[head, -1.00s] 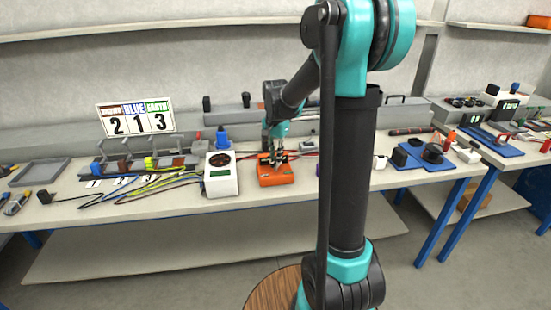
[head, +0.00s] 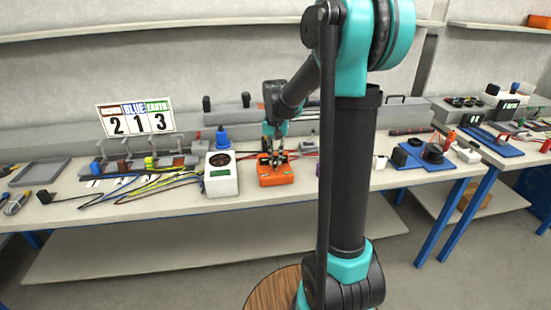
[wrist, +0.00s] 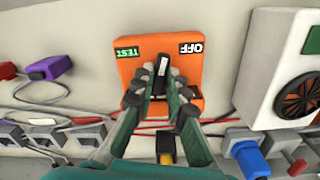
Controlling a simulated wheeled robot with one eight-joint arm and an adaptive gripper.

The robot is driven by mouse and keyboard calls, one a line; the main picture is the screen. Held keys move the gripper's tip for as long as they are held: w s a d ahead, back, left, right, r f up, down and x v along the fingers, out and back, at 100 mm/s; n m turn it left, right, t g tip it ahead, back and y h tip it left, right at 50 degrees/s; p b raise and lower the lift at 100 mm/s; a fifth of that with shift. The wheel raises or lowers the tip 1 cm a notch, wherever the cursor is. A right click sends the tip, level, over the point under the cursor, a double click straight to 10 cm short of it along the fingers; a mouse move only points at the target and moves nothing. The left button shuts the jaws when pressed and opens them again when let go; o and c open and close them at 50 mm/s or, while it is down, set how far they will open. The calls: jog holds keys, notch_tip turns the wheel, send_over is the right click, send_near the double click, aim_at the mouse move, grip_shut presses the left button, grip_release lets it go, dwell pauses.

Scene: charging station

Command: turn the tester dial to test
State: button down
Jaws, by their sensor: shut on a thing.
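The orange tester (head: 276,175) sits on the bench, below my gripper (head: 274,160) in the head view. In the wrist view the tester (wrist: 160,53) shows a green TEST label (wrist: 127,52) at left and a white-on-black OFF label (wrist: 191,48) at right. The black dial (wrist: 161,76) stands between my fingertips (wrist: 162,82), which are shut on its sides. Its white mark points up in the wrist picture, between the two labels and a little right of straight up. The lower part of the dial is partly hidden by the fingers.
A white box with a round dark grille (head: 221,174) stands close to the left of the tester. A blue plug (head: 222,138) and a grey rail lie behind. Several coloured wires (head: 150,185) spread on the bench at left. The bench front before the tester is clear.

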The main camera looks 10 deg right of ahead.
aim_at(275, 161)
jog(key=n, duration=1.2)
dwell(0.5)
jog(key=c, duration=1.5)
grip_release()
jog(key=shift+c, duration=0.2)
jog(key=shift+r, duration=0.1)
notch_tip(275, 161, up, 12)
